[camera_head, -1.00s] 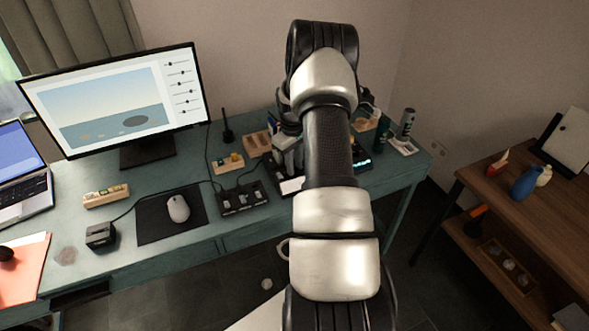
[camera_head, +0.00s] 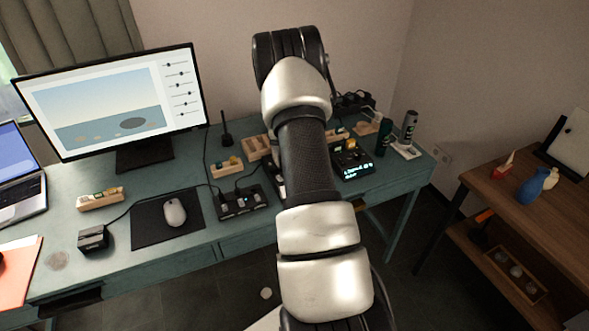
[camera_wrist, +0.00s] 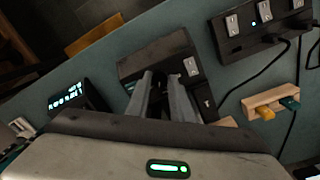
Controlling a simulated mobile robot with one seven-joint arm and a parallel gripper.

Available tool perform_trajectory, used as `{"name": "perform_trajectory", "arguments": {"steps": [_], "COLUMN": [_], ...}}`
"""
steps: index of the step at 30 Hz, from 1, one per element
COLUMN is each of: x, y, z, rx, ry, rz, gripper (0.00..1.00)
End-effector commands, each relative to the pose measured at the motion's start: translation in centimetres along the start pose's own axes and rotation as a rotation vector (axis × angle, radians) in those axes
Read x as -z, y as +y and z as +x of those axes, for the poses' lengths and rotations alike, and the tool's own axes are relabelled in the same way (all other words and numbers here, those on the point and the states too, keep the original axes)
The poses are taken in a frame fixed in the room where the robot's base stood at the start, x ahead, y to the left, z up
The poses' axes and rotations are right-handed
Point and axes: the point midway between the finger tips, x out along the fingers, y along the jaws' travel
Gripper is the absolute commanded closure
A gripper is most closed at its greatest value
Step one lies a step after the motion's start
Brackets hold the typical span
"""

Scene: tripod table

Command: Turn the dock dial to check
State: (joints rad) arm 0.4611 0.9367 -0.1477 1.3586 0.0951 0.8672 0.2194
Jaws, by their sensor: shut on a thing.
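In the wrist view, a dark dock box (camera_wrist: 138,67) with pale switches lies below my gripper (camera_wrist: 161,78). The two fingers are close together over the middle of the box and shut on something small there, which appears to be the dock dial. The dial itself is hidden by the fingers, so its mark and setting cannot be read. In the head view my arm covers the gripper and most of this box.
A dark device with a lit display (camera_head: 352,160) stands right of my arm; it also shows in the wrist view (camera_wrist: 75,98). A switch hub (camera_head: 240,202) and a wooden block holder (camera_head: 226,168) stand left. Cables run nearby. Bottles (camera_head: 409,126) stand at the right end.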

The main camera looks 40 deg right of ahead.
Motion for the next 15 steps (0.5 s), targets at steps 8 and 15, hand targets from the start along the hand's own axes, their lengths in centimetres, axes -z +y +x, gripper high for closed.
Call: {"name": "perform_trajectory", "arguments": {"steps": [8,15], "x": [0.07,0.11], "y": [-0.03,0.01], "z": [-0.02,-0.05], "rx": [-0.001,0.0], "ry": [-0.01,-0.018], "rz": [0.241,0.4], "gripper": [1.0,1.0]}}
